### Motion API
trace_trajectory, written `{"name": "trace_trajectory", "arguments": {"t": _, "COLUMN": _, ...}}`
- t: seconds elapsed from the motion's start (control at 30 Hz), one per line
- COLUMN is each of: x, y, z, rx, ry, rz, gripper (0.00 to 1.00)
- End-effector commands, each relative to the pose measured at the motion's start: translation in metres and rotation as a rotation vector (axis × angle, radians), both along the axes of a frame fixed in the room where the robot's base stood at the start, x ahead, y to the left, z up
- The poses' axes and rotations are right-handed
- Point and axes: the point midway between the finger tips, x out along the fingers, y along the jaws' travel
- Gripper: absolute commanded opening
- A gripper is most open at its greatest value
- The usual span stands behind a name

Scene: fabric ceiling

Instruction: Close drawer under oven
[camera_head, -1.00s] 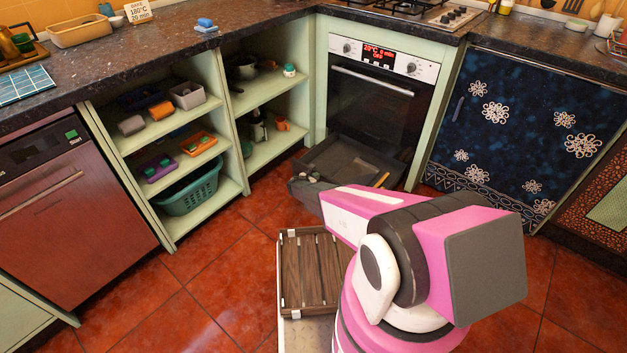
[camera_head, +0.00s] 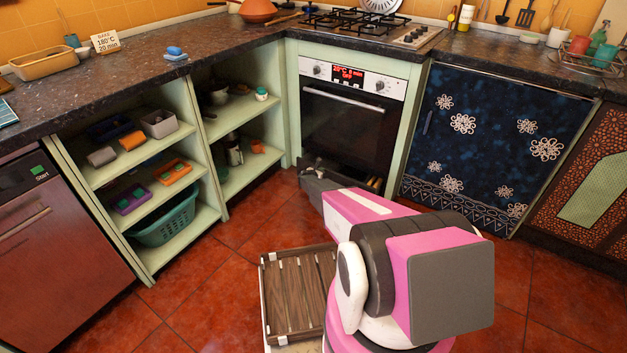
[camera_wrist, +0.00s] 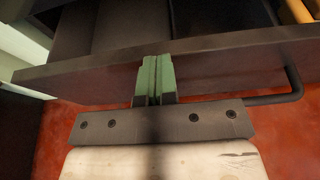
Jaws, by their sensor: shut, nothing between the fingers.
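The oven (camera_head: 345,130) stands in the corner of the cabinets, its door shut. The drawer (camera_head: 341,174) under it is partly open and partly hidden behind my arm. In the wrist view, the drawer's dark front panel (camera_wrist: 85,74) crosses the picture, with part of the inside showing beyond it. My gripper (camera_wrist: 154,62) has its green fingers pressed together and empty, against or very close to the outer face of this panel. A dark bar handle (camera_wrist: 278,99) shows on the panel's right side. In the head view my gripper (camera_head: 308,172) is small beside the drawer.
Open shelves (camera_head: 180,180) with bins and a teal basket (camera_head: 168,220) stand left of the oven. Red tiled floor (camera_head: 215,270) is clear at the left. Something yellow (camera_wrist: 301,10) shows at the wrist view's top right.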

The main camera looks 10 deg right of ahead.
Motion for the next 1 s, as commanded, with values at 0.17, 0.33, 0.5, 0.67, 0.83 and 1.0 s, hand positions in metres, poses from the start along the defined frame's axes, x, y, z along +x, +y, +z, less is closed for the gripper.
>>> {"name": "trace_trajectory", "arguments": {"t": 0.17, "x": 0.029, "y": -0.028, "z": -0.002, "rx": 0.001, "ry": -0.001, "rz": -0.003, "gripper": 0.00}}
{"name": "trace_trajectory", "arguments": {"t": 0.33, "x": 0.046, "y": -0.044, "z": -0.001, "rx": 0.002, "ry": -0.001, "rz": -0.001, "gripper": 0.00}}
{"name": "trace_trajectory", "arguments": {"t": 0.5, "x": 0.054, "y": -0.053, "z": -0.001, "rx": 0.001, "ry": 0.000, "rz": 0.000, "gripper": 0.00}}
{"name": "trace_trajectory", "arguments": {"t": 0.67, "x": 0.056, "y": -0.056, "z": 0.000, "rx": 0.001, "ry": 0.000, "rz": 0.000, "gripper": 0.00}}
{"name": "trace_trajectory", "arguments": {"t": 0.83, "x": 0.056, "y": -0.056, "z": 0.000, "rx": 0.001, "ry": 0.000, "rz": 0.000, "gripper": 0.00}}
{"name": "trace_trajectory", "arguments": {"t": 1.0, "x": 0.056, "y": -0.056, "z": 0.000, "rx": 0.001, "ry": 0.000, "rz": -0.001, "gripper": 0.00}}
